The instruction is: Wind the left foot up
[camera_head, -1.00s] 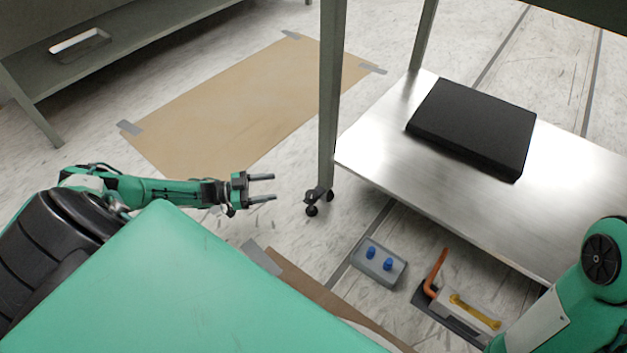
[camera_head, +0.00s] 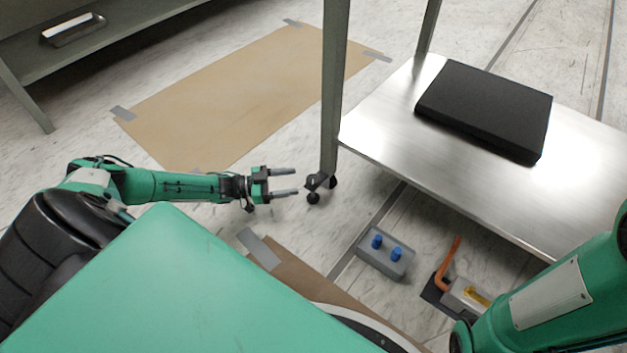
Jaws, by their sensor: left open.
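The left foot is a dark caster (camera_head: 318,187) at the bottom of the grey-green table leg (camera_head: 333,95), standing on the floor. My left gripper (camera_head: 296,182) is open and empty. Its two fingers point right, towards the caster, with their tips just left of it. I see no clear contact between them. My right arm (camera_head: 560,300) comes in at the lower right, and its gripper is out of the picture.
The table's steel lower shelf (camera_head: 400,150) carries a flat black box (camera_head: 485,110). Below it on the floor are a grey box with blue knobs (camera_head: 386,253) and an orange-handled tool (camera_head: 448,265). Taped brown cardboard (camera_head: 240,90) lies on the floor at the back.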

